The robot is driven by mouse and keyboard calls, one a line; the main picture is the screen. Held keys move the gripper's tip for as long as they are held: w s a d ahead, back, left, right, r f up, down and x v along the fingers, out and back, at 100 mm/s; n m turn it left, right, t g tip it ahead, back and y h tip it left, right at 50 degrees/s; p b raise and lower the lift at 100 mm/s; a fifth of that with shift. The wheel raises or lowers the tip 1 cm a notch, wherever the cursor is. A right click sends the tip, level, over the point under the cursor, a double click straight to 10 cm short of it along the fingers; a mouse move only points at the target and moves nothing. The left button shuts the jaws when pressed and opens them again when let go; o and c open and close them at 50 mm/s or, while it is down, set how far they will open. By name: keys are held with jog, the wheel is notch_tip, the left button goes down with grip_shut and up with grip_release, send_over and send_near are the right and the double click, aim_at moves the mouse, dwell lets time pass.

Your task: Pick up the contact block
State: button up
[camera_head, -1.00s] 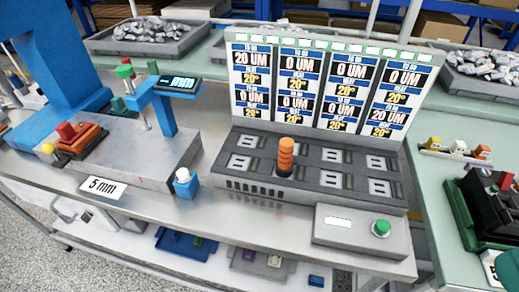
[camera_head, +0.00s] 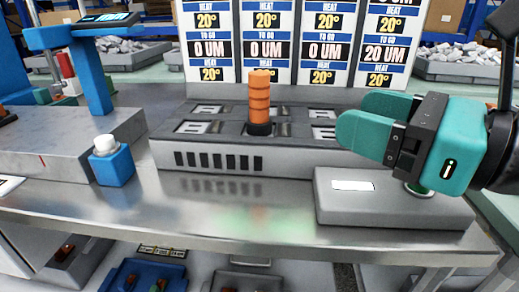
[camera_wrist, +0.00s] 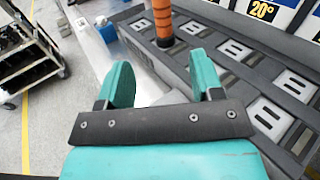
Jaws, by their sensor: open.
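No part is labelled as the contact block, so I cannot tell for certain which piece it is. Small parts lie in trays under the bench, among them a blue tray (camera_head: 122,272), cut off by the lower picture edge. An orange ribbed cylinder (camera_head: 260,92) stands upright on the grey slotted fixture (camera_head: 205,160); it also shows in the wrist view (camera_wrist: 163,18). My gripper (camera_head: 352,113) is open and empty, right of the orange cylinder and above the grey button box. In the wrist view nothing is between its teal fingers (camera_wrist: 162,75).
The grey box (camera_head: 350,208) with a label sits at the bench front, its button partly hidden by my gripper. A blue block with a white cap (camera_head: 113,168) stands left. A display board (camera_head: 297,45) rises behind. The bench front between them is clear.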

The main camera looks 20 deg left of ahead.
jog(key=shift+w+a+m, duration=0.15)
jog(key=shift+m, duration=0.15)
jog(key=a+p, duration=0.2)
jog(key=p, duration=1)
send_near(250, 85)
jog(key=x, duration=0.2)
jog(key=w+x, duration=0.1)
jog(key=x, duration=0.3)
jog(key=shift+w+d+f, duration=0.15)
jog(key=shift+w+f, duration=0.05)
jog(key=p+x, duration=0.2)
jog(key=x, duration=0.2)
jog(key=shift+w+a, duration=0.1)
jog(key=shift+a, duration=0.15)
jog(key=shift+w+a+f, duration=0.1)
jog(key=shift+w+a, duration=0.05)
jog(key=shift+a, duration=0.15)
jog(key=shift+c, duration=0.3)
grip_shut()
